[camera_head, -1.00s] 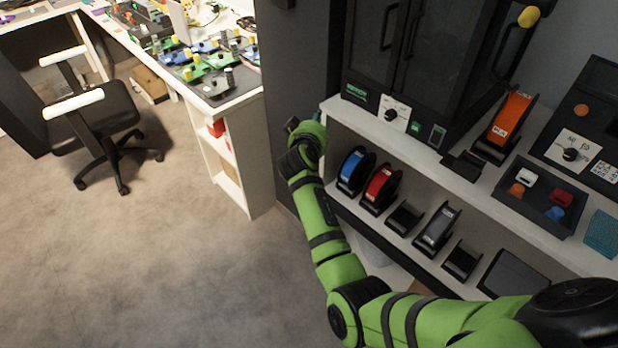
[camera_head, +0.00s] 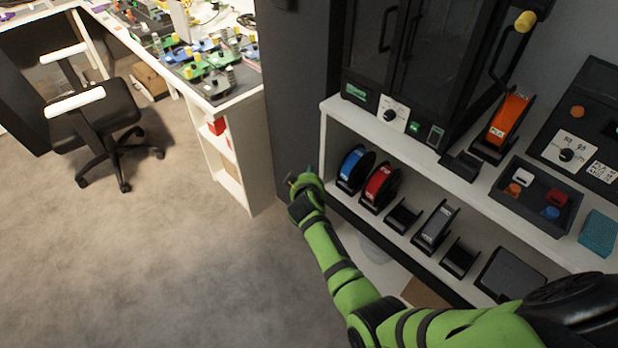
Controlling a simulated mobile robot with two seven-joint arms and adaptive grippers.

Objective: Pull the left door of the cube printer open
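The black cube printer (camera_head: 445,75) stands on the white shelf top, cut off by the upper edge of the view. Its left door (camera_head: 365,50) has a dark vertical handle (camera_head: 387,28), and the right door (camera_head: 440,50) has another (camera_head: 409,36) close beside it. Both doors look shut. My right gripper (camera_head: 299,176), on the green arm entering from the lower right, is left of and below the printer, apart from it. Its fingers are small and partly hidden by the wrist, so I cannot tell their opening. My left gripper is not in view.
Below the printer, the shelf unit (camera_head: 345,112) holds a blue spool (camera_head: 355,168), a red spool (camera_head: 381,186) and black holders. An orange spool (camera_head: 508,115) and a parts tray (camera_head: 530,205) stand right of the printer. Open carpet (camera_head: 190,270) lies left, beyond it an office chair (camera_head: 95,115).

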